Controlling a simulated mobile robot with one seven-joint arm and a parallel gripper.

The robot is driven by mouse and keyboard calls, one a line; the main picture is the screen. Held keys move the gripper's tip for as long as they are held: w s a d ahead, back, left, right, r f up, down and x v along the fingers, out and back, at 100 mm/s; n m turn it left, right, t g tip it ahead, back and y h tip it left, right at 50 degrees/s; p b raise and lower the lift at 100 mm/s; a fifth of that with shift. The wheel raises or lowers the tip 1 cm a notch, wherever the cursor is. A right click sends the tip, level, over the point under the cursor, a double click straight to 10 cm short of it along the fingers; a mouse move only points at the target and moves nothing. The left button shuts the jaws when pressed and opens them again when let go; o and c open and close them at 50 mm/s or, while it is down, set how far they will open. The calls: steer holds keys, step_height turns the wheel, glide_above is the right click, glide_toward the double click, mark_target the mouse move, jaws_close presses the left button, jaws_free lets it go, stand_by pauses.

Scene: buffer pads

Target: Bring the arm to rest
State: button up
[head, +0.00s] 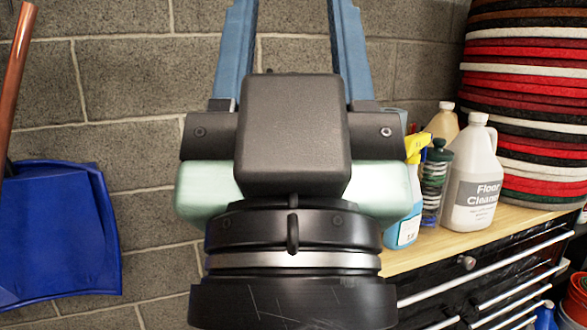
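My gripper (292,38) is seen from close behind in the middle of the head view, pointing up and away. Its two blue fingers stand wide apart, with bare wall showing between them. The fingertips are cut off by the top edge of the picture. Nothing shows held between the visible parts of the fingers. The black wrist and the gripper body hide part of the wall and the left end of the bench.
A wooden-topped bench (412,262) with drawers stands at right. On it are a floor cleaner jug (474,175), a spray bottle (417,150), other bottles and a tall stack of pads (530,90). A blue dustpan (60,235) hangs at left by the grey block wall (130,60).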

step_height(320, 180, up, 14)
steer(key=p, duration=1.1)
steer(key=shift+f, duration=0.2)
